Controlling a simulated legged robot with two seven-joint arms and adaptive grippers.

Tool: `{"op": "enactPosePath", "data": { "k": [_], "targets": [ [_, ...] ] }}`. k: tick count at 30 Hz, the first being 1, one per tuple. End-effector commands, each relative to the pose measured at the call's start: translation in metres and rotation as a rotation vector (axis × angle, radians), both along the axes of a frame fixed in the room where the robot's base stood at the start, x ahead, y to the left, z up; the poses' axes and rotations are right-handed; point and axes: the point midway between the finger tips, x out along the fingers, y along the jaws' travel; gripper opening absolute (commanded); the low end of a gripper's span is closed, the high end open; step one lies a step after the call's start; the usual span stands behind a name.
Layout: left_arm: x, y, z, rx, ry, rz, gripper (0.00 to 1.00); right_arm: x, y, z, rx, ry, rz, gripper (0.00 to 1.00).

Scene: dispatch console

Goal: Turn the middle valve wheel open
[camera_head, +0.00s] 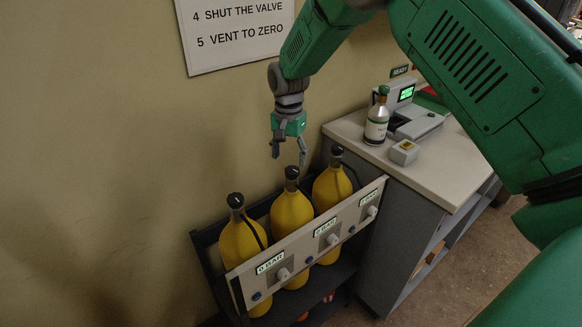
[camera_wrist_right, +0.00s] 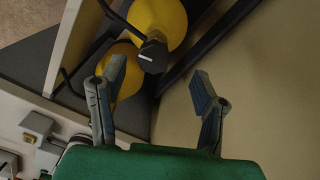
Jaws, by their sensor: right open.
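Three yellow cylinders stand in a dark rack, each topped by a black valve wheel. The middle wheel (camera_head: 291,172) is on the middle cylinder (camera_head: 291,212). My right gripper (camera_head: 289,155) is open and empty, pointing down just above the middle wheel in the head view. In the right wrist view, a black wheel with a white mark (camera_wrist_right: 153,56), apparently the middle one, lies beyond and between the spread fingertips of the gripper (camera_wrist_right: 158,82). I see no contact. Another yellow cylinder (camera_wrist_right: 128,82) is partly hidden behind one finger. My left gripper is out of view.
The left wheel (camera_head: 235,200) and right wheel (camera_head: 336,150) stand close on either side. A panel with gauges labelled in bar (camera_head: 300,240) fronts the rack. A wall is behind. The counter (camera_head: 445,165) at right holds a bottle (camera_head: 376,122) and a device (camera_head: 415,120).

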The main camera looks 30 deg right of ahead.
Motion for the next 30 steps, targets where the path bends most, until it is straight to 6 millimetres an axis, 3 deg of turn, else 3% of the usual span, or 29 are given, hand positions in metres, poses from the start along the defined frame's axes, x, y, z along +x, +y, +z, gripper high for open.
{"op": "enactPosePath", "data": {
  "k": [3, 9, 20, 24, 30],
  "targets": [
    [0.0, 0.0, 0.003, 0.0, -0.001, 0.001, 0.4, -0.001, -0.007, -0.023, 0.005, 0.001, -0.003, 0.56],
    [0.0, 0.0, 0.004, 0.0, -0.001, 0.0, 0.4, -0.002, -0.013, -0.046, 0.013, -0.002, -0.004, 0.56],
    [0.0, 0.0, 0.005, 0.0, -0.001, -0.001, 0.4, -0.001, -0.005, -0.047, 0.004, -0.002, -0.001, 0.56],
    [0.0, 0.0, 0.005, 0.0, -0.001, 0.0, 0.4, -0.001, -0.002, -0.046, 0.0, -0.001, -0.002, 0.07],
    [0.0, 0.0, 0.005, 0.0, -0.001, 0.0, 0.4, -0.001, -0.003, -0.046, 0.009, -0.003, -0.001, 0.07]
  ]
}}
